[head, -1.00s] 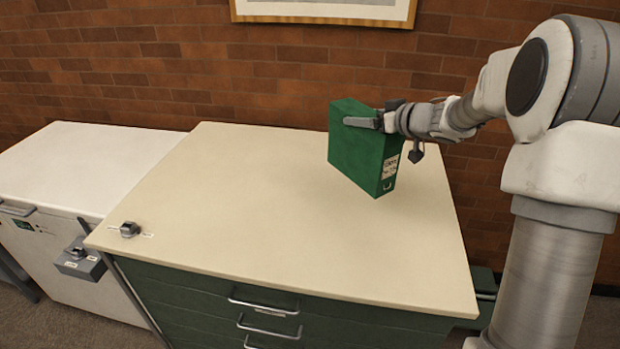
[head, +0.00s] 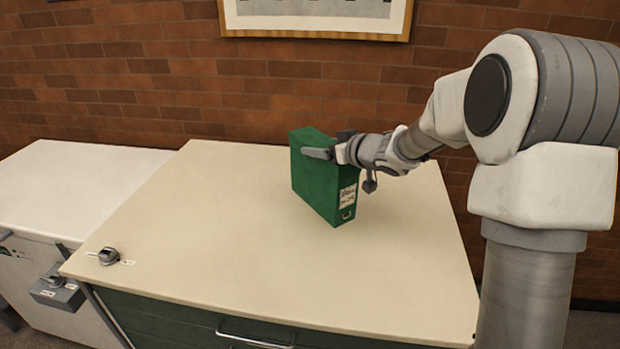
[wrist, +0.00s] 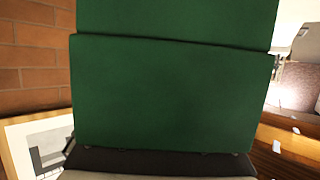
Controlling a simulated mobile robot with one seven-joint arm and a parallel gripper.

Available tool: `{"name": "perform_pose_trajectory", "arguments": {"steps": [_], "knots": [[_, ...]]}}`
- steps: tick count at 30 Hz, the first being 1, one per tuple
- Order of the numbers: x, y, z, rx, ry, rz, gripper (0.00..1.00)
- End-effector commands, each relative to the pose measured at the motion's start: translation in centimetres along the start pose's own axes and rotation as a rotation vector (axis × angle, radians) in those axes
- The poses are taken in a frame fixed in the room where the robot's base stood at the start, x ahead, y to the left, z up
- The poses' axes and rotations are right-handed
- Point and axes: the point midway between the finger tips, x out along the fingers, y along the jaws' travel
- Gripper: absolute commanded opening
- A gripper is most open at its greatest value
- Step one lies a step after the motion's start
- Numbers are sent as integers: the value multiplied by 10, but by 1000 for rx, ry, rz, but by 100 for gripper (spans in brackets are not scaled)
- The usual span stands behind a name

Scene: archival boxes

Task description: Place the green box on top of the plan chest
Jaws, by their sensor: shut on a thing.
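The green box (head: 325,180) is upright, with a white label and a ring on its narrow face, over the plan chest's cream top (head: 220,230). My gripper (head: 328,153) is shut on the box near its upper part. I cannot tell whether the box's bottom touches the top or hangs just above it. In the wrist view the green box (wrist: 170,95) fills the middle, and the fingers are mostly hidden. The chest's green drawer fronts (head: 170,320) show below the top.
A small dark device (head: 108,256) sits at the chest top's front left corner. A white cabinet (head: 70,190) stands on the left, with a grey box (head: 58,293) on its front. A brick wall (head: 150,80) and a framed picture (head: 315,28) are behind. Most of the cream top is bare.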

Motion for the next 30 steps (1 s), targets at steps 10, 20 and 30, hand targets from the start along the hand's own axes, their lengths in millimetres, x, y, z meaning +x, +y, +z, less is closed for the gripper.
{"name": "perform_pose_trajectory", "arguments": {"steps": [10, 20, 30], "knots": [[19, -29, 14, -1, 4, 1, 0], [32, -29, 50, -1, 4, 0, 0], [33, -28, 52, -2, 5, 1, 0]]}}
